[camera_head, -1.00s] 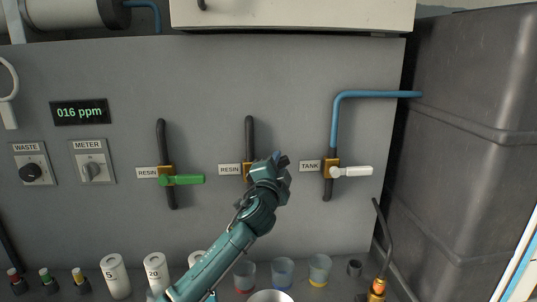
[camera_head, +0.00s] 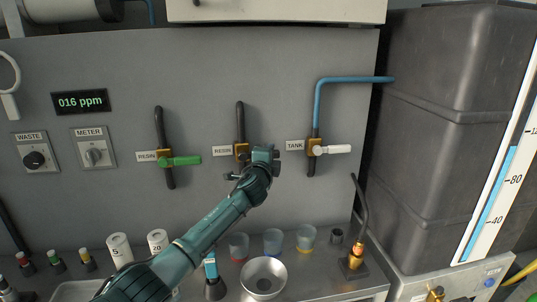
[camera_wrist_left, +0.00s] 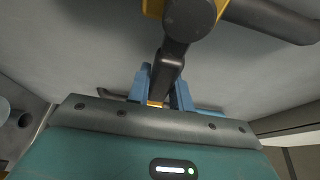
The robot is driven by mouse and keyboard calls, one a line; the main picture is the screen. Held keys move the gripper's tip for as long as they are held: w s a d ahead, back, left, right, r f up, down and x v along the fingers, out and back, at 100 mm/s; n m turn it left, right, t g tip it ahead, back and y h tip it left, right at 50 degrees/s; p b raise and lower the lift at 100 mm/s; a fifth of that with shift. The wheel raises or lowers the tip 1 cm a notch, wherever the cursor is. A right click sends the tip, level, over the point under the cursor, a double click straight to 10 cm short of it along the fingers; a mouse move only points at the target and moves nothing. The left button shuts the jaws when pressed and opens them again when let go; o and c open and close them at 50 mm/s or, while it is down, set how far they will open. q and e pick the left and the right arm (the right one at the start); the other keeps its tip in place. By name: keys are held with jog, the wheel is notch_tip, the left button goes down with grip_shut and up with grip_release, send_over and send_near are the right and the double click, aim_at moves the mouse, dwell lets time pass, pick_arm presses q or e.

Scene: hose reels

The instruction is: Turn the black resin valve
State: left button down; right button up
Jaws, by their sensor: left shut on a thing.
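The black resin valve has a brass body (camera_head: 241,151) on a dark vertical pipe, just right of its RESIN label (camera_head: 222,151). My left gripper (camera_head: 266,155) is at this valve from the right and hides most of its handle in the head view. In the left wrist view, the black handle (camera_wrist_left: 171,58) runs from a round hub down between the blue fingers of my left gripper (camera_wrist_left: 160,90), which are shut on it. My right gripper is not in view.
A green-handled RESIN valve (camera_head: 180,161) is to the left and a white-handled TANK valve (camera_head: 332,149) to the right. Cups, bottles and a metal bowl (camera_head: 264,277) stand on the bench below. A display (camera_head: 80,102) reads 016 ppm. A large grey tank (camera_head: 445,130) stands at right.

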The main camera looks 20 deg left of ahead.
pick_arm(q)
jog(key=shift+f, duration=0.1)
jog(key=c, duration=1.2)
grip_release()
jog(key=shift+c, duration=0.2)
jog(key=shift+s, duration=0.1)
jog(key=s, duration=1.3)
jog(key=shift+d, duration=0.35)
